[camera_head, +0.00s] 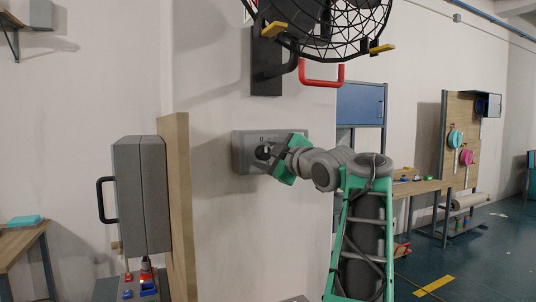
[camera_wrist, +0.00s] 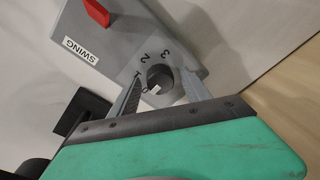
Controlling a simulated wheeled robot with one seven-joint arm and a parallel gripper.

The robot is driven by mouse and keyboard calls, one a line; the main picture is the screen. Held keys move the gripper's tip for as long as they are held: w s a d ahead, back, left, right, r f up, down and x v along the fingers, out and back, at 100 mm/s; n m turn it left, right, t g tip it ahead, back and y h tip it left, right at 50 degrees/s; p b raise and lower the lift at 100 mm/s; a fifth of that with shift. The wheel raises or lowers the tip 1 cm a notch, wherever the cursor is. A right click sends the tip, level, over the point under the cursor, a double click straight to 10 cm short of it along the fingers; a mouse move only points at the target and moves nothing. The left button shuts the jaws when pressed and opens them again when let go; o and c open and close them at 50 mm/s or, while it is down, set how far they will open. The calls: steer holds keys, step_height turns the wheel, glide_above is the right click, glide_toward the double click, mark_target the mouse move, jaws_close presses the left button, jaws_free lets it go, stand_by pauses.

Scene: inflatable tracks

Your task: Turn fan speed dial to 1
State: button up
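The fan control box (camera_head: 241,160) is a grey panel on the wall below the fan (camera_head: 335,22). In the wrist view the same box (camera_wrist: 110,50) shows a dark round speed dial (camera_wrist: 160,76) with the numbers 2 and 3 beside it and a white mark on its lower part. The mark's exact setting is unclear. My gripper (camera_wrist: 160,88) is at the dial, with one grey finger on each side. The fingers stand apart, and small gaps seem to show beside the dial; contact is hard to tell. In the head view my gripper (camera_head: 272,156) covers part of the box.
A red switch (camera_wrist: 97,12) labelled SWING sits on the box. A red U-shaped bar (camera_head: 321,82) hangs below the fan. A wooden board (camera_head: 178,200) and grey case (camera_head: 142,195) stand to the left. A workbench (camera_head: 420,187) is at the right.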

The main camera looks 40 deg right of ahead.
jaws_close()
stand_by(0.4)
steer(key=shift+m, duration=0.4)
steer(key=m, duration=0.4)
steer(key=shift+f+b, duration=0.1)
steer(key=shift+b, duration=0.2)
steer(key=shift+m+t+h, duration=0.4)
steer(key=shift+m, duration=2.2)
steer(key=shift+o, duration=0.7)
jaws_free()
